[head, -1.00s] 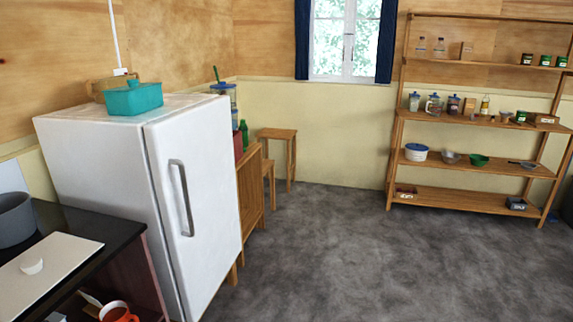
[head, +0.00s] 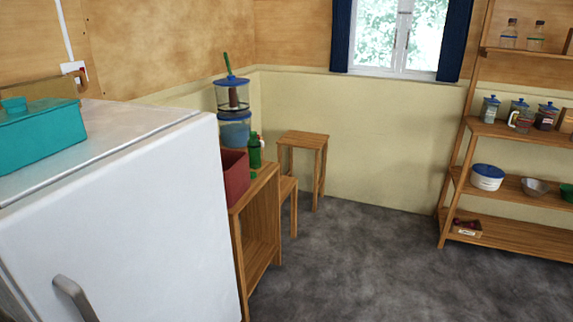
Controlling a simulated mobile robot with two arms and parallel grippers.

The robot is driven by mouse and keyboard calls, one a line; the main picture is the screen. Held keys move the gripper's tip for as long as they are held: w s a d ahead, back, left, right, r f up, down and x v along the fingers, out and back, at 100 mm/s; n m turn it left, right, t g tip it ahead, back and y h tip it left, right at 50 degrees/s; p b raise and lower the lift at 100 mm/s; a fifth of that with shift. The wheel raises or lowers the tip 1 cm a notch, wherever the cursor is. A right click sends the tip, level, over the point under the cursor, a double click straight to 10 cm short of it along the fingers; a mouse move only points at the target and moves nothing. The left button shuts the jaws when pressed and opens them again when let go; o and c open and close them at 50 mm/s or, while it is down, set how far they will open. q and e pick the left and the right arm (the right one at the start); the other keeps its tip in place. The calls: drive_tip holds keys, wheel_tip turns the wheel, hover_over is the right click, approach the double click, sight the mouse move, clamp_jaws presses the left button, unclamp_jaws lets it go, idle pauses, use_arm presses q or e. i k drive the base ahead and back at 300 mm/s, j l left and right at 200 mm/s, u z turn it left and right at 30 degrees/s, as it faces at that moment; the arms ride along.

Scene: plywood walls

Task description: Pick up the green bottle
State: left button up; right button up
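The green bottle (head: 255,152) stands upright on a small wooden cabinet (head: 262,215) just beyond the white fridge. It is behind and to the right of a red box (head: 235,178), which hides part of the surface around it. A small white item (head: 262,142) shows beside the bottle's upper part. Neither of my grippers is in view.
The white fridge (head: 120,200) fills the left foreground, with a teal container (head: 40,135) on top. Stacked clear jars with blue lids (head: 233,112) stand behind the bottle. A wooden stool (head: 303,140) and a shelf rack (head: 520,190) stand farther off. The grey floor (head: 350,265) is clear.

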sight(253, 146)
drive_tip(key=i+l+u, duration=0.15)
drive_tip(key=i, duration=0.15)
drive_tip(key=i+u, duration=0.15)
drive_tip(key=i+l+u, duration=0.1)
drive_tip(key=u, duration=0.4)
drive_tip(key=i+l+u, duration=0.15)
drive_tip(key=u, duration=0.3)
drive_tip(key=i+l, duration=0.05)
